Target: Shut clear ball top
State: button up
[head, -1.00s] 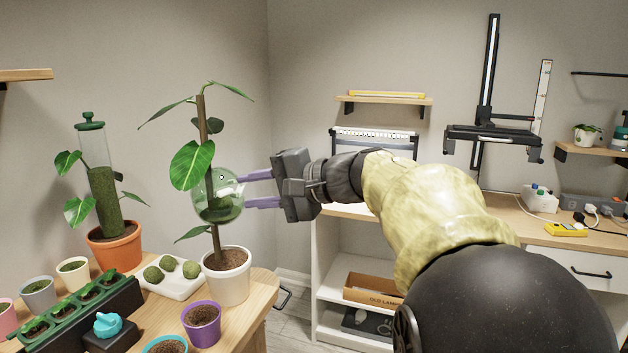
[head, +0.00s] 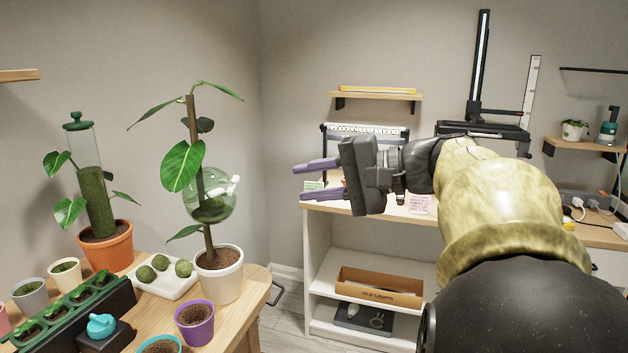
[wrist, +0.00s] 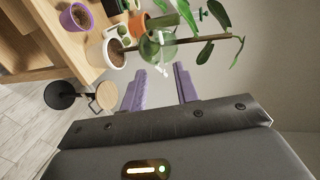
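The clear ball (head: 222,190) is a see-through round shell with dark green filling low inside. It sits around the stem of the tall plant in the white pot (head: 219,281). White parts show on its right side; I cannot tell whether its top half is open or shut. The ball also shows in the wrist view (wrist: 152,47), beyond the fingertips. My gripper (head: 318,179) has two purple fingers, spread apart with nothing between them. It is to the right of the ball, clear of it, pointing left toward it. It also shows in the wrist view (wrist: 164,70).
A terracotta pot (head: 106,250) with a moss column stands left. A white tray (head: 162,289) of moss balls, a purple pot (head: 194,324) and a black seedling tray (head: 82,310) crowd the wooden table. Free air lies between ball and gripper. A shelf unit (head: 318,260) stands behind my gripper.

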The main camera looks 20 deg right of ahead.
jog(key=shift+f, duration=0.2)
jog(key=c, duration=0.4)
jog(key=f, duration=0.3)
jog(key=w+a+f+g+h, duration=0.1)
jog(key=f, duration=0.2)
jog(key=a+f+g+h, duration=0.1)
jog(key=f, duration=0.2)
jog(key=shift+w+a+f+m, duration=0.1)
jog(key=shift+w+m, duration=0.1)
jog(key=shift+m, duration=0.2)
grip_shut()
jog(key=s+a+f+n+g+h, duration=0.2)
jog(key=s+f+n+h, duration=0.1)
jog(key=f, duration=0.7)
jog(key=s+a+f+n+g+h, duration=0.2)
jog(key=s+f+n+h, duration=0.1)
jog(key=f, duration=0.6)
jog(key=s+a+f+n+g+h, duration=0.2)
jog(key=s+f+n+h, duration=0.1)
jog(key=f, duration=0.7)
jog(key=shift+s+f+n, duration=0.3)
jog(key=shift+f, duration=0.05)
jog(key=shift+a, duration=0.15)
